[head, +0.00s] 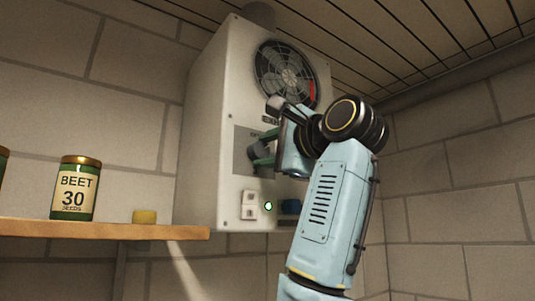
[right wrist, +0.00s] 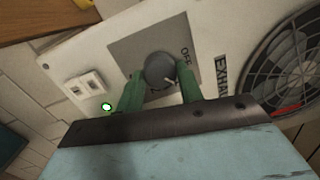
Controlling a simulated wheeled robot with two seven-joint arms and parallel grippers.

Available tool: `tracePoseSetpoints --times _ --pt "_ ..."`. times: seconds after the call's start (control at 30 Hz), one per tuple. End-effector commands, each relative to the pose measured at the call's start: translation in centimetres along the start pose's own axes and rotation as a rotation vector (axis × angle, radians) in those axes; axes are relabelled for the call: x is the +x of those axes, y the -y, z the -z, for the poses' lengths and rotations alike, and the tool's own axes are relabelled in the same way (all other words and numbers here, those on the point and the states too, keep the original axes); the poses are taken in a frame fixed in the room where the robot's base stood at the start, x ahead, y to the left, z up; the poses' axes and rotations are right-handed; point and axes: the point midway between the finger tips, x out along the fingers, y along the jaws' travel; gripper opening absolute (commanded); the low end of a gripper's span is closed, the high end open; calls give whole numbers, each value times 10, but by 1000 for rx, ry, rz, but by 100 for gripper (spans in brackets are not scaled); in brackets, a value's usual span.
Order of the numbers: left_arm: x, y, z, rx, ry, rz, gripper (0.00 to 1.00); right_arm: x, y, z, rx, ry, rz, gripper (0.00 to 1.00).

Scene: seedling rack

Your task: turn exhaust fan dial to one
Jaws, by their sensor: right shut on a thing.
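The exhaust fan box (head: 205,135) is a pale unit on the wall with a round fan grille (head: 284,75). Its dark round dial (right wrist: 160,67) sits on a grey plate (right wrist: 125,50) with OFF printed to the dial's right in the right wrist view. A pale pointer mark shows at the dial's lower right, angled away from OFF. Other plate markings are mostly hidden by the gripper. My right gripper (right wrist: 160,75) has its green fingers on both sides of the dial, shut on it. The right gripper (head: 264,149) largely hides the dial in the head view. My left gripper is not in view.
A wooden shelf (head: 105,230) at left holds a beet seed tin (head: 75,188) and a yellow block (head: 145,216). The ceiling is close above.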

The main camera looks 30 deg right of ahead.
Motion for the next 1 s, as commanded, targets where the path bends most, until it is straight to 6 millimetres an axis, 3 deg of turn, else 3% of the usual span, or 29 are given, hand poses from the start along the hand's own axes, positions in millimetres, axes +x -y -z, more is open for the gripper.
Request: tracePoseSetpoints --times 0.3,0.8,0.83,1.0 --pt "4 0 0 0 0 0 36 0 0 0 109 -8 8 14" --pt "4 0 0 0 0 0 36 0 0 0 126 -11 9 14" --pt "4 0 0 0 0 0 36 0 0 0 126 -11 10 38" --pt "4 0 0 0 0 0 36 0 0 0 125 -10 9 58"
